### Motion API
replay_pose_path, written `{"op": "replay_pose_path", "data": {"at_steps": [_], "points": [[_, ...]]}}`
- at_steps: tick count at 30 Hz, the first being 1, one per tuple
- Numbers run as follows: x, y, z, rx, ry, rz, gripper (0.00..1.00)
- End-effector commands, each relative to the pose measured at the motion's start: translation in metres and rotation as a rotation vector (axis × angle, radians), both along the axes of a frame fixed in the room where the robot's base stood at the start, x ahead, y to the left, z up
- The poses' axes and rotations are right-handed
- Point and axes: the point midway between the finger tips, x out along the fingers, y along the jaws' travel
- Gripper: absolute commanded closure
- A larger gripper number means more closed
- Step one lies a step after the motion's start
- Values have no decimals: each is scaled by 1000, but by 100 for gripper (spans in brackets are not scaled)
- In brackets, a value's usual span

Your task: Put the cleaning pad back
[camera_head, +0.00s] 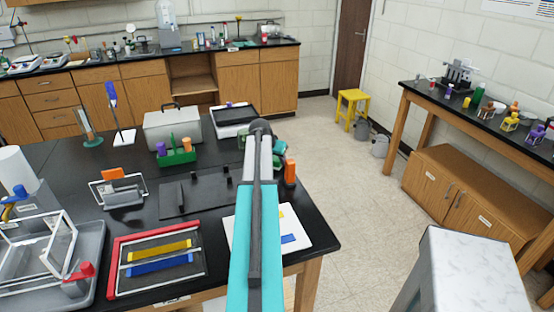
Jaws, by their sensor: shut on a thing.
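My arm, teal and grey, reaches from the bottom middle over the right part of the black bench (65,160). Its dark joint is at the far end, with small teal and pale parts beside it. The fingers of my gripper are hidden behind the arm, and so is anything between them. I cannot make out for sure which thing is the cleaning pad. An orange block (112,173) sits in a wire-framed holder (125,198) at the left. A white board (298,228) with yellow and blue patches lies partly under my arm at the bench's right front.
A red-edged tray (124,243) holds yellow and blue bars. A dark board (212,187), a green rack (178,157), a grey case (173,128) and an orange upright object (290,171) stand close around the arm. Open floor (350,210) lies right of the bench.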

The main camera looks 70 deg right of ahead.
Motion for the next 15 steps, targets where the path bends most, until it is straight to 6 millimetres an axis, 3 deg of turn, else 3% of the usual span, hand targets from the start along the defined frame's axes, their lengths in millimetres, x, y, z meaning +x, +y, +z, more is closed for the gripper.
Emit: {"op": "replay_pose_path", "data": {"at_steps": [10, 11, 13, 15], "points": [[-1, 0, -4, 0, -1, -1, 82], [-1, 0, -3, 0, -1, -1, 56], [-1, 0, -3, 0, -1, -1, 44], [-1, 0, -3, 0, 0, -1, 43]]}}
